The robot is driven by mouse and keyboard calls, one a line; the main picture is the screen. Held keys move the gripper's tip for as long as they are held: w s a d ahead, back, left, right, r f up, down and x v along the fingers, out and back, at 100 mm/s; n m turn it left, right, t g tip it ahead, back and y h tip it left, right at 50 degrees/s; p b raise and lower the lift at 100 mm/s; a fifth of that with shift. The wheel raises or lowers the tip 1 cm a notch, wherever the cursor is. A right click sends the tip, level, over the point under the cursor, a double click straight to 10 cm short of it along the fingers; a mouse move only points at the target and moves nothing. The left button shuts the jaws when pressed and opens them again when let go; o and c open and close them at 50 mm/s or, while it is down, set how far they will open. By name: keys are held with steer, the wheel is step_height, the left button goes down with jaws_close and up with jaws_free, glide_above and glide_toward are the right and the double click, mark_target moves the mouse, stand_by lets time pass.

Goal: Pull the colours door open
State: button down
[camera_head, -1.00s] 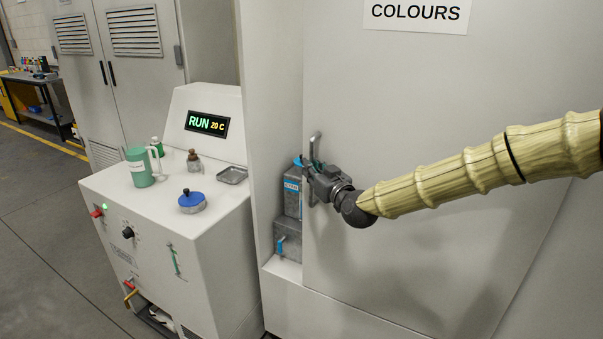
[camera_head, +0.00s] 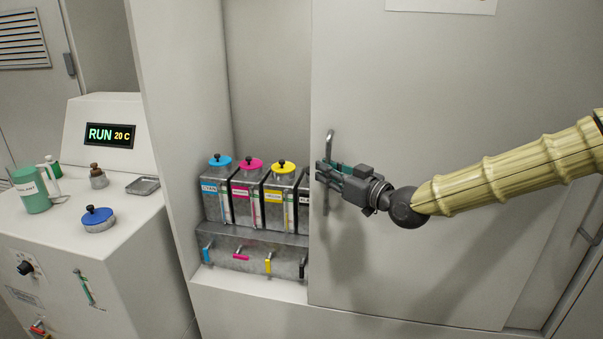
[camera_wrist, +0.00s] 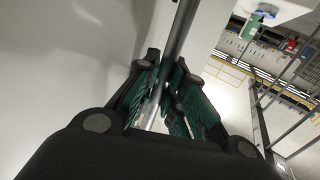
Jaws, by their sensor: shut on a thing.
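The colours door (camera_head: 420,110) is a large pale grey panel on the right in the head view, with a white label (camera_head: 441,4) cut off at the top. It stands partly open, slid to the right. A metal bar handle (camera_head: 329,142) is upright near its left edge. My gripper (camera_head: 322,172) is shut on the handle, and the wrist view shows the bar (camera_wrist: 179,35) between its green-padded fingers. In the opening stand cyan (camera_head: 217,190), magenta (camera_head: 249,190) and yellow (camera_head: 280,190) ink tanks. A black one (camera_head: 304,200) is partly hidden by the door.
Taps, including a yellow one (camera_head: 268,262), hang below the tanks. To the left is a white console (camera_head: 130,245) with a RUN 20 C display (camera_head: 109,134), green jug (camera_head: 30,189), blue-lidded tin (camera_head: 98,218), small bottle (camera_head: 98,176) and metal tray (camera_head: 143,185).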

steer(key=shift+s+d, duration=0.25)
steer(key=shift+d, duration=0.85)
steer(key=shift+s+d, duration=0.2)
steer(key=shift+d, duration=0.9)
steer(key=c, duration=1.5)
jaws_free()
steer(key=v, duration=1.2)
steer(key=shift+r, duration=0.1)
